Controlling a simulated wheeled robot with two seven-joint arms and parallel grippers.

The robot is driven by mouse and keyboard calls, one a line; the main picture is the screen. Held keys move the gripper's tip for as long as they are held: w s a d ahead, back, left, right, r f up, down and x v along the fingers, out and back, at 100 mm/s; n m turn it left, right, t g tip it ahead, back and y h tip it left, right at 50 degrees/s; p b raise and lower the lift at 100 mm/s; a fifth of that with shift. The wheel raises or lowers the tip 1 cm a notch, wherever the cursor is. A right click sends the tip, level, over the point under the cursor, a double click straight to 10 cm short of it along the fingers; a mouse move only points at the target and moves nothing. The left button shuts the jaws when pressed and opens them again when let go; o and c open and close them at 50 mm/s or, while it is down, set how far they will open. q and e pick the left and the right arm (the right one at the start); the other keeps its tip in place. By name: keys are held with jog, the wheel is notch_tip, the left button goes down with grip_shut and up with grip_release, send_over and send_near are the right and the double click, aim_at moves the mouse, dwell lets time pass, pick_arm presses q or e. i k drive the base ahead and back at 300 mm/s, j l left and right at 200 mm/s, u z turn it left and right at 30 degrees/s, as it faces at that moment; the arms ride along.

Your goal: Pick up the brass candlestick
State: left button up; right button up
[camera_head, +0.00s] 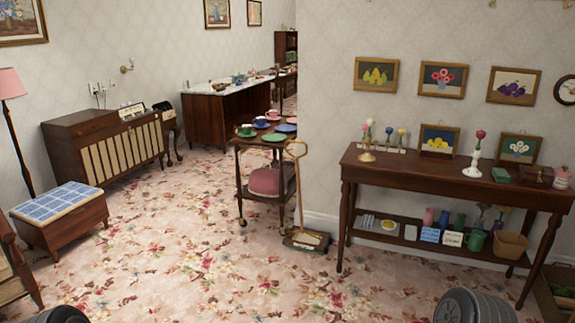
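Neither gripper is in view.
A wooden trolley (240,176) with cups and plates and a dustpan-like item (306,240) are left of the table. The flowered carpet (200,270) in front is clear.

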aim_at(367, 157)
jog(key=i+l+z, duration=0.15)
jog(key=i+z, duration=0.25)
jog(key=i, duration=0.2)
jog(key=i+j+z, duration=0.1)
jog(key=i+z, duration=0.3)
jog(key=i, duration=0.25)
jog(key=i+j+z, duration=0.25)
jog(key=i+z, duration=0.15)
jog(key=i, duration=0.2)
jog(key=i+l+z, duration=0.1)
jog(key=i, duration=0.5)
jog(key=i+l+z, duration=0.1)
jog(key=i+l, duration=0.15)
jog(key=i, duration=0.4)
jog(key=i+l+u, duration=0.5)
jog(key=i+l, duration=0.3)
